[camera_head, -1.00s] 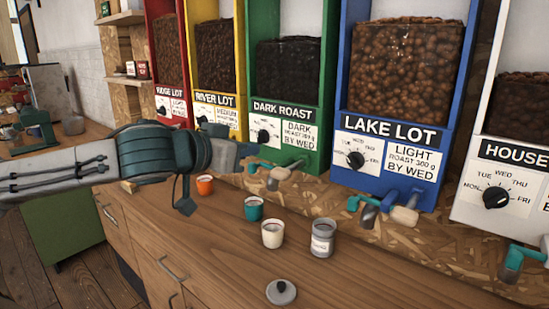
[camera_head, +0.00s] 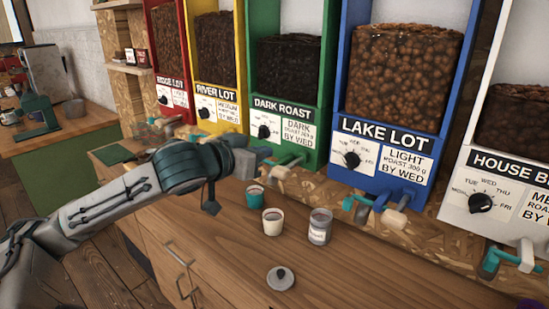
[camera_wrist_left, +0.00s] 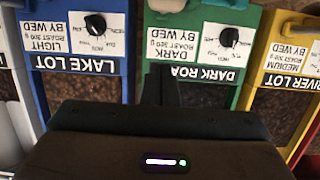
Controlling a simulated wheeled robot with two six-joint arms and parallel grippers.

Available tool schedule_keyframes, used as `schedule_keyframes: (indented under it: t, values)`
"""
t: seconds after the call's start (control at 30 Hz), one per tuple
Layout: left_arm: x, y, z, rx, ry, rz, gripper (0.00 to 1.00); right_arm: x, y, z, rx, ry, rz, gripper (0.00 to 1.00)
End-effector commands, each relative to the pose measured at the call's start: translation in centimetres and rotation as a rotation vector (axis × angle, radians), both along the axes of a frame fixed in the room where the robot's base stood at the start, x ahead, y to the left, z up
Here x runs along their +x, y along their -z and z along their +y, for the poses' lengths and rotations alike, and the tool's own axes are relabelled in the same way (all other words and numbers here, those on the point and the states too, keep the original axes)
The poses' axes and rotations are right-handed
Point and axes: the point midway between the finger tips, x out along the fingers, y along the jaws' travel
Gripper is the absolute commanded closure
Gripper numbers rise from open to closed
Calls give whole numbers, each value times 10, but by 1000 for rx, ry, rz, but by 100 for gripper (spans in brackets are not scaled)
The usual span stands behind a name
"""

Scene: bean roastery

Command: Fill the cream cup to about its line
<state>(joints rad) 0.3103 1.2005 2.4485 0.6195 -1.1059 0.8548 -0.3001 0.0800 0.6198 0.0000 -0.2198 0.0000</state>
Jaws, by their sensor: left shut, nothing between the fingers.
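The cream cup (camera_head: 273,222) stands upright on the wooden counter, with a dark inside; its fill level is too small to read. A teal cup (camera_head: 254,197) stands behind it and a grey labelled jar (camera_head: 320,228) beside it on the right. My left gripper (camera_head: 262,155) is shut and empty, above and behind the cups, near the tap (camera_head: 286,168) of the green Dark Roast bin (camera_head: 290,95). I cannot tell whether it touches the tap. In the left wrist view, upside down, the gripper (camera_wrist_left: 160,88) points at the Dark Roast front. My right gripper is out of view.
The blue Lake Lot bin (camera_head: 388,125) has its tap (camera_head: 365,208) to the right, and the House bin (camera_head: 507,185) is beyond. Yellow (camera_head: 228,118) and red bins stand left.

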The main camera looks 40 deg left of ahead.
Motion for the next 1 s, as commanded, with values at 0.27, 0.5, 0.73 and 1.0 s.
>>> schedule_keyframes:
  t: [0.27, 0.5, 0.73, 1.0]
  values:
    - [18, 2, -1, -7, 0, -3, 100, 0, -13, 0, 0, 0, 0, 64]
    - [36, 7, -2, -6, 0, -2, 100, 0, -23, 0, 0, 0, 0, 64]
    - [48, 24, -4, 0, 0, 5, 100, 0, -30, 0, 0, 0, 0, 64]
    - [48, 48, -4, 0, 1, 1, 100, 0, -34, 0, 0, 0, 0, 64]
